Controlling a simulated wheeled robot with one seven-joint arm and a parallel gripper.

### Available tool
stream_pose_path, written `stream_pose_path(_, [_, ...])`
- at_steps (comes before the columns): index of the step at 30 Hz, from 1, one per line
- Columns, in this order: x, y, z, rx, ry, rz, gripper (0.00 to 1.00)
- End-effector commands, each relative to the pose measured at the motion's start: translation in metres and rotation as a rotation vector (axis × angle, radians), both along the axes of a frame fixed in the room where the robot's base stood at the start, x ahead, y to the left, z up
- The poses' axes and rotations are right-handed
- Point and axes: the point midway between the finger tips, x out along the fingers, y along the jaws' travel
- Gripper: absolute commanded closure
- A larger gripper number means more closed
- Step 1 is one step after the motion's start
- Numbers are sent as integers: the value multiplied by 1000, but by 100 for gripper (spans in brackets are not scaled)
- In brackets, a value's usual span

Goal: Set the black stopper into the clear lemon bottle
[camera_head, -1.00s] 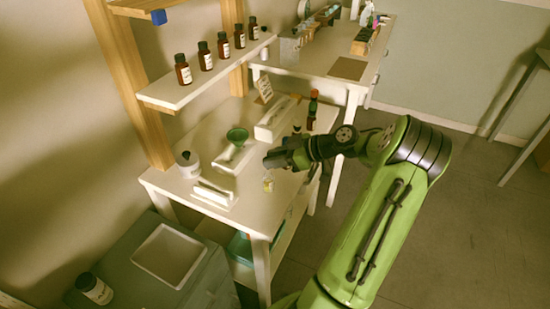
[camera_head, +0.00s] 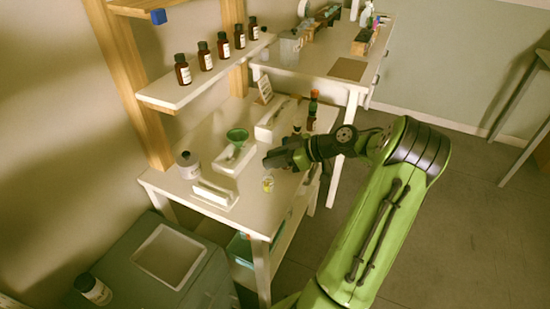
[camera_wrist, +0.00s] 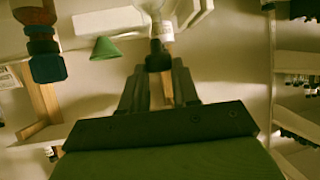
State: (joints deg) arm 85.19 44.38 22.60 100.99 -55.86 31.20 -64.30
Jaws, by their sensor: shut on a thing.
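The clear lemon bottle (camera_head: 268,184), small with yellow in it, stands near the front edge of the white table (camera_head: 165,184). My gripper (camera_head: 273,160) is just above it in the head view. In the wrist view my gripper (camera_wrist: 158,72) is shut on the black stopper (camera_wrist: 158,60), whose dark top shows between the fingertips. A clear bottle with a pale label (camera_wrist: 161,30) shows directly beyond the stopper, in line with it. I cannot tell whether the stopper touches the bottle's neck. The fingers hide part of the stopper.
A green funnel (camera_head: 237,135) sits on a white holder behind the bottle. A white tray (camera_head: 215,195) and a jar (camera_head: 188,165) stand to the left. Dark bottles with coloured caps (camera_head: 312,108) stand behind my gripper. A shelf (camera_head: 190,92) holds several brown bottles.

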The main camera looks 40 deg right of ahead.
Motion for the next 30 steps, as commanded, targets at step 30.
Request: stream_pose_path(30, [0, 0, -17, -1, 0, 0, 99])
